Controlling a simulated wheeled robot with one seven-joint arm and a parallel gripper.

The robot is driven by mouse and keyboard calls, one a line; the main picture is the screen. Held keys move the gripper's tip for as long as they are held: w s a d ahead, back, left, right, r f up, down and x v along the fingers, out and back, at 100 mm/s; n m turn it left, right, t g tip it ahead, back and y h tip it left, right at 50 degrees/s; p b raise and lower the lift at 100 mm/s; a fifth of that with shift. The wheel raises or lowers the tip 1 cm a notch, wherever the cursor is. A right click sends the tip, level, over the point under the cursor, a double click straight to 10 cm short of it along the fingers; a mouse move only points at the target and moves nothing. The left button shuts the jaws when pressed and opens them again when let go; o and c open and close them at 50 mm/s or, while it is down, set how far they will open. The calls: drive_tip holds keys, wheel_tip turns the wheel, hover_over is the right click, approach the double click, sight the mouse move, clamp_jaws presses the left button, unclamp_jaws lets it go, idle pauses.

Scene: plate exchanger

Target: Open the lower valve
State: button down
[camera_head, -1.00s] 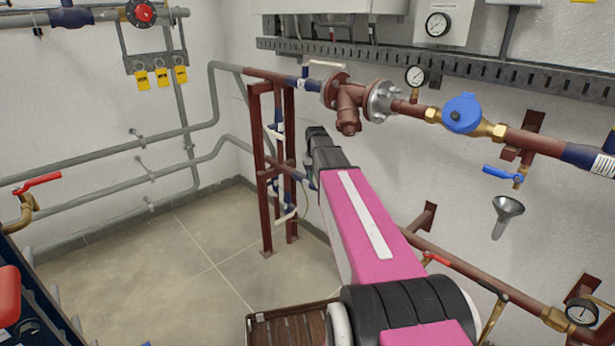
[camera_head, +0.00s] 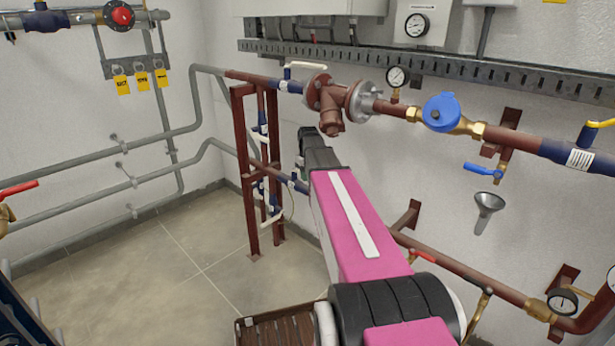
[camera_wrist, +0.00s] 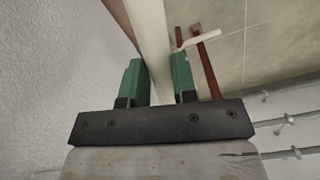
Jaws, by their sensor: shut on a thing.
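In the wrist view, my gripper (camera_wrist: 158,72) has two green fingers closed around a long off-white bar (camera_wrist: 150,25), which looks like a valve handle. The bar runs up and out of the frame. In the head view, the far end of my arm (camera_head: 318,150) reaches beside a dark red pipe stand (camera_head: 247,170); the finger contact is hidden there. Blue valves with white handles sit low on the stand, one handle (camera_head: 271,221) showing near its foot. I cannot tell for sure which valve the held bar belongs to. An upper white valve handle (camera_head: 305,66) lies along the upper pipe.
A second white handle (camera_wrist: 203,39) stands close to the right finger in the wrist view. The brown upper pipe (camera_head: 515,143) and lower pipe (camera_head: 470,272) run along the right wall. The tiled floor (camera_head: 150,275) left of the stand is clear.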

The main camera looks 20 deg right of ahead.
drive_tip(key=c, duration=0.9)
unclamp_jaws()
drive_tip(key=shift+a, duration=0.1)
drive_tip(key=shift+s+a+m, duration=0.15)
drive_tip(key=shift+a+m, duration=0.3)
drive_tip(key=shift+m, duration=0.05)
drive_tip(key=w+a+m, duration=0.6)
drive_tip(key=a+m, duration=0.6)
drive_tip(key=m, duration=0.1)
wheel_tip(320, 180, up, 11)
drive_tip(key=s+f+n, duration=0.5)
drive_tip(key=s+f, duration=0.7)
drive_tip(key=s, duration=0.3)
drive_tip(key=s+d+f+n, duration=0.1)
drive_tip(key=s+f+n, duration=0.4)
drive_tip(key=s+f, duration=0.6)
drive_tip(key=s, duration=0.4)
drive_tip(key=shift+s+d+f+n, duration=0.15)
drive_tip(key=shift+s+f+n, duration=0.2)
drive_tip(key=shift+n, duration=0.05)
